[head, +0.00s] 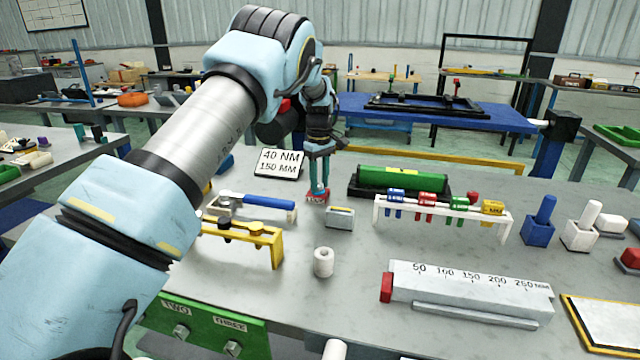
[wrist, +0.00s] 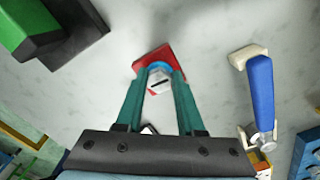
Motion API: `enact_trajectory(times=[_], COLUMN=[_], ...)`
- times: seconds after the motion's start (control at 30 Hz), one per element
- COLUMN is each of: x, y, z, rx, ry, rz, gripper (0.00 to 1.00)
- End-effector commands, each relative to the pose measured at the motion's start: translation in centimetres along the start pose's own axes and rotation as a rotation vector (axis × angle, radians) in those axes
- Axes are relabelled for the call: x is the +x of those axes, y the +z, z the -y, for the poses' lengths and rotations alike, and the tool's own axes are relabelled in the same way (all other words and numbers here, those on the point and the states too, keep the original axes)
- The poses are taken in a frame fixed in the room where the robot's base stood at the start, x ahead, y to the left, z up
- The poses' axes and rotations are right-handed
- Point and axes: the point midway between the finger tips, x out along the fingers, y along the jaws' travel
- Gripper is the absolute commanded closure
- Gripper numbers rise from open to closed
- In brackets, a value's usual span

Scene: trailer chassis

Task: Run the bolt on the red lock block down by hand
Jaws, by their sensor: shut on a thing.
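The red lock block (head: 313,197) sits on the grey bench top below my gripper, mostly covered by the fingers in the head view. In the wrist view the red block (wrist: 146,59) shows just beyond the fingertips. The bolt (wrist: 158,84) shows there as a pale head with a blue ring behind it, between the fingertips. My gripper (head: 318,190) points down at the block, its teal fingers shut on the bolt head; the fingers also show in the wrist view (wrist: 159,80). How deep the bolt sits in the block is hidden.
A blue-handled wrench (head: 268,202) lies left of the block, near a yellow rack (head: 240,232). A sign reading 40 NM, 150 MM (head: 280,163) stands behind. A green cylinder (head: 402,179) and a white rack (head: 440,213) of coloured pieces stand right. A small grey box (head: 340,218) is close in front.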

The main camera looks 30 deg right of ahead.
Motion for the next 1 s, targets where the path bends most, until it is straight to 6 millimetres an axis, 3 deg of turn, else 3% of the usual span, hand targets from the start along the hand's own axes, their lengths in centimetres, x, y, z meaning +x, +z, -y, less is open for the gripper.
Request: enact_trajectory(times=[1.0], x=[-0.62], y=[-0.48], z=[0.38], rx=[0.962], ry=[0.006], rz=[-0.009], gripper=[1.00])
